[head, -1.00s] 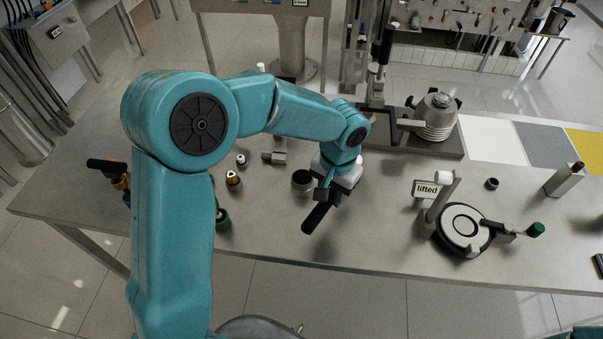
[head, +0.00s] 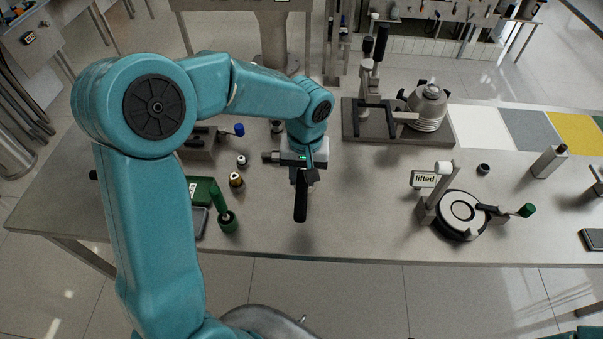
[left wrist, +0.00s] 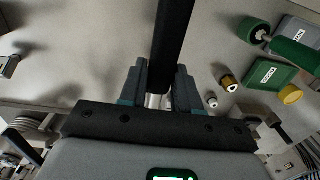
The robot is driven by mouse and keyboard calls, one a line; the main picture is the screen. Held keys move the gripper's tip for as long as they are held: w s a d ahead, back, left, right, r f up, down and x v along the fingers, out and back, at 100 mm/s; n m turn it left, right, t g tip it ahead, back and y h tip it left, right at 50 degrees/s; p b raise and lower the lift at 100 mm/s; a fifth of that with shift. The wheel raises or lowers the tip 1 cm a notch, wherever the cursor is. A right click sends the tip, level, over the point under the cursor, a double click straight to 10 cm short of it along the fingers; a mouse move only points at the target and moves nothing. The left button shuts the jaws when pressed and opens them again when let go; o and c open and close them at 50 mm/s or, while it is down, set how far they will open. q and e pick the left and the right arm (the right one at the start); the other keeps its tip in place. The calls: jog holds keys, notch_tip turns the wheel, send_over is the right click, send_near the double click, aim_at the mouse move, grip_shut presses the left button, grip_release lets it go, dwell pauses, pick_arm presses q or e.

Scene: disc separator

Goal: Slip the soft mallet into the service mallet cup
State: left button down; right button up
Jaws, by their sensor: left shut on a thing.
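My left gripper (head: 303,173) is shut on a long black rod-like part (head: 300,200), which I take to be the soft mallet. The rod hangs in front of the gripper and points toward the table's front edge in the head view. The round dark cup seen earlier, perhaps the mallet cup, is now hidden behind the gripper. I cannot tell whether the mallet touches it. My right gripper is out of view.
Table between is clear.

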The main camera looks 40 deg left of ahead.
pick_arm(q)
jog(key=shift+d+f, duration=0.1)
jog(key=shift+f, duration=0.1)
jog(key=shift+f+b, duration=0.25)
jog(key=shift+b, duration=0.25)
notch_tip(320, 180, down, 5)
jog(key=b, duration=0.4)
jog(key=shift+s+r, duration=0.1)
jog(key=shift+r, duration=0.05)
jog(key=shift+f+b, duration=0.45)
jog(key=shift+f+b, duration=0.55)
jog(key=shift+f, duration=0.1)
